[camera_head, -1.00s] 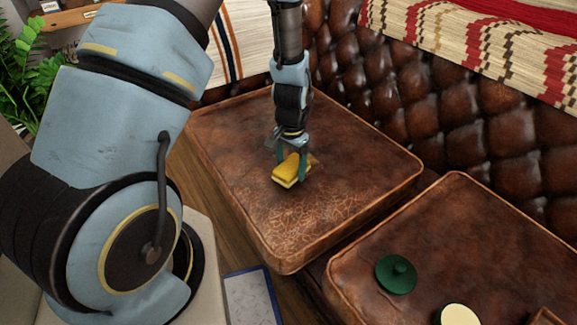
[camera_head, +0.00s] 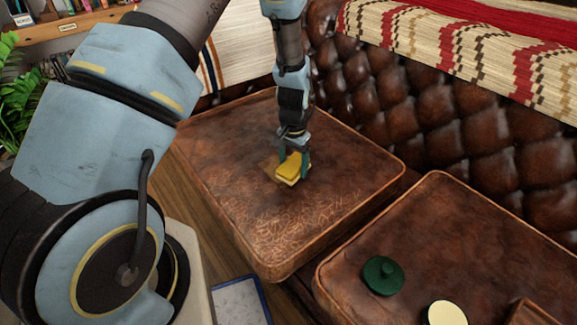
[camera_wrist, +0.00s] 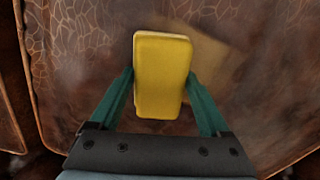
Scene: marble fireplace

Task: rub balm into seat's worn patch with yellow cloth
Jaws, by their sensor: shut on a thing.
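My gripper (camera_head: 291,160) is shut on the folded yellow cloth (camera_head: 292,170), a thick pad with a paler underside. In the wrist view the cloth (camera_wrist: 162,75) sits between the two green fingers. It is at the brown leather seat (camera_head: 225,165); whether it touches or hovers just above, I cannot tell. The worn patch (camera_head: 290,225), a web of pale cracks, lies toward the seat's front; cracks also show at the upper left of the wrist view (camera_wrist: 80,30). A tan smear (camera_head: 269,167) shows beside the cloth, partly hidden by it.
A second leather cushion (camera_head: 440,225) at right bears a green lid-like disc (camera_head: 383,275) and a round cream-topped item (camera_head: 446,313). The tufted backrest (camera_head: 430,110) rises behind, with a patterned blanket (camera_head: 470,50) over it. A blue-edged panel (camera_head: 240,300) lies low in front.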

